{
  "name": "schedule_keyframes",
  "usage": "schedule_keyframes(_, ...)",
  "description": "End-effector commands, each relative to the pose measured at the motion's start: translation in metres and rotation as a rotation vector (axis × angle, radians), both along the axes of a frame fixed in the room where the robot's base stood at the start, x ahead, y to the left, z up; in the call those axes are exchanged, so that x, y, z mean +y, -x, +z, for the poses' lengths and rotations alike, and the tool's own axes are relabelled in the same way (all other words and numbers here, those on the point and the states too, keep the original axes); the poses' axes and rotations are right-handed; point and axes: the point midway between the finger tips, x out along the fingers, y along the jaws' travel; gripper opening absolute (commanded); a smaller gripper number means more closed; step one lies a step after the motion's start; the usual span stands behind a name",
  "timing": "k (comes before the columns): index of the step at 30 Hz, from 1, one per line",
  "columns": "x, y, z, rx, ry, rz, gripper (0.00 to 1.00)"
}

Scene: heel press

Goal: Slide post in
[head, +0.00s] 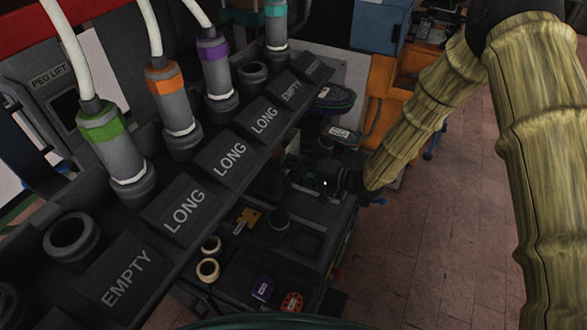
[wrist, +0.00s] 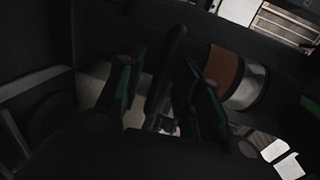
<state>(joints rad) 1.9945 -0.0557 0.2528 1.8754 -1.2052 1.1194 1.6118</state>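In the head view my gripper (head: 315,183) is a small dark shape at the end of my arm, low over the dark bench behind the sloped rack. In the wrist view its two green-padded fingers (wrist: 165,80) stand apart. A dark rod-like piece (wrist: 166,72), which may be the post, lies tilted between them, with a narrow gap visible on the left side. I cannot tell whether the right finger touches it. The rod's lower end and any opening for it are lost in shadow. In the head view the post cannot be made out.
A sloped rack (head: 150,250) with labels and capped cylinders fills the left. An orange-and-silver cylinder (wrist: 238,78) is close right of the fingers. Cream rings (head: 208,270) and purple and orange-red discs (head: 291,302) lie on the bench. Brick floor (head: 440,230) is clear at right.

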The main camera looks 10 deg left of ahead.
Motion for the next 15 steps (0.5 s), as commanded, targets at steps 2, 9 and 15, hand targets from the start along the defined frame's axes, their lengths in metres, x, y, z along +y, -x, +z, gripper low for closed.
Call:
schedule_keyframes(2,-0.008,0.001,0.002,0.0,0.0,-0.002,0.35)
schedule_keyframes(9,-0.048,0.011,0.011,-0.001,-0.001,-0.002,0.35)
schedule_keyframes(15,-0.081,0.019,0.019,-0.001,-0.001,-0.002,0.35)
